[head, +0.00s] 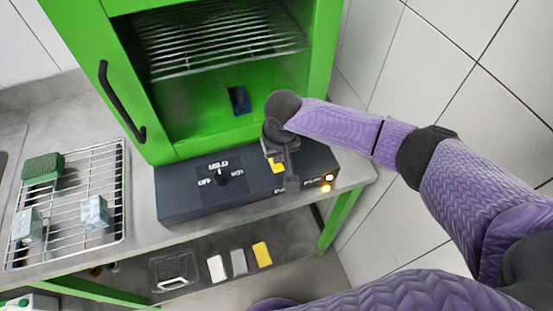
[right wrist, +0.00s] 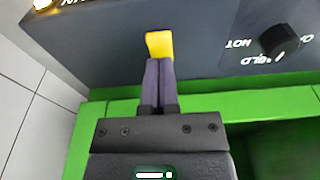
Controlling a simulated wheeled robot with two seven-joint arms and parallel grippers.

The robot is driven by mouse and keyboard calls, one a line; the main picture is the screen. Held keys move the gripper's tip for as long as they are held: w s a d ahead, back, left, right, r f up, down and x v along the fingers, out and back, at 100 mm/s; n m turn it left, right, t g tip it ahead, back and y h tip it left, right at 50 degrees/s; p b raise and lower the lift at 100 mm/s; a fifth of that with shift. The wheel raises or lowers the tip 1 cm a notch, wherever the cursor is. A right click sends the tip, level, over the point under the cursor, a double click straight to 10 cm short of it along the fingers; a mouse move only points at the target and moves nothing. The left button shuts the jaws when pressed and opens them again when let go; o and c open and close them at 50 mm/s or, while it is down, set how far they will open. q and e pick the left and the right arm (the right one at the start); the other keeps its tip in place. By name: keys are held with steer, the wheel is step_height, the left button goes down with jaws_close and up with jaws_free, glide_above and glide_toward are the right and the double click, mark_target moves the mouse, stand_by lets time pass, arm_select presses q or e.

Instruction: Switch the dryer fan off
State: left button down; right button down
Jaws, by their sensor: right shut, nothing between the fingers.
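The dark control box (head: 180,205) stands in front of the green dryer cabinet. It carries a yellow switch (head: 277,166), partly hidden by my right gripper (head: 290,184) in the head view. In the right wrist view the yellow switch (right wrist: 159,44) stands right at the tips of the shut fingers (right wrist: 160,64). They look touching or nearly so; I cannot tell which. Nothing is held. A black knob (head: 221,176) with printed labels sits left of the switch. My left gripper is out of view.
The green cabinet (head: 155,100) rises behind the box, with a wire shelf (head: 220,40) and a small blue block (head: 239,100) inside. A wire rack (head: 65,200) with several blocks lies at left. A lower shelf (head: 200,245) holds sponge-like blocks. Tiled wall is at right.

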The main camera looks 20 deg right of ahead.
mark_target(278, 167)
steer(key=shift+f+b, duration=0.6)
steer(key=shift+f, duration=0.65)
stand_by(0.4)
step_height(278, 167, up, 7)
steer(key=p, duration=0.8)
steer(key=shift+r, duration=0.2)
steer(key=shift+f, duration=0.2)
